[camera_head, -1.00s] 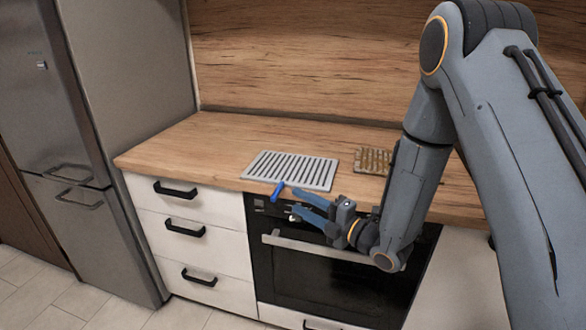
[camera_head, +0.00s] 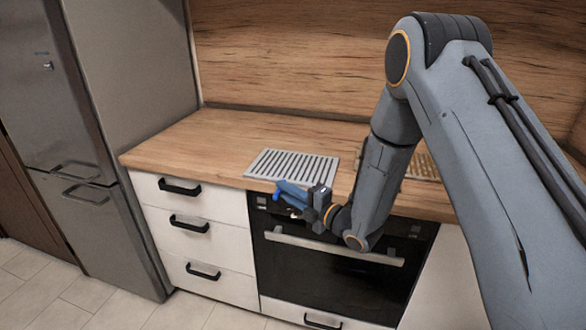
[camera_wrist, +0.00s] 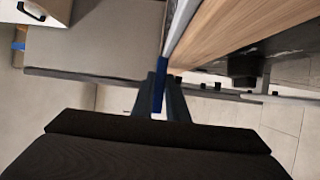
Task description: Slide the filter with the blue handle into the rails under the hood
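The filter (camera_head: 293,164) is a pale metal panel with dark slots. It lies flat on the wooden counter by its front edge, above the oven. Its blue handle (camera_head: 277,196) sticks out at the front left, past the counter edge. My gripper (camera_head: 291,194) is at that handle, its blue-grey fingers reaching in from the right. In the wrist view the blue handle (camera_wrist: 159,98) fills the narrow gap between my fingers (camera_wrist: 162,85), which look shut on it. The exact contact is small and partly hidden. The hood and its rails are not in view.
A second panel with brownish mesh (camera_head: 423,166) lies on the counter to the right, partly hidden by my arm. The oven (camera_head: 330,275), with a bar handle, and white drawers (camera_head: 200,235) are below. A steel fridge (camera_head: 130,130) stands left. The counter's left part is clear.

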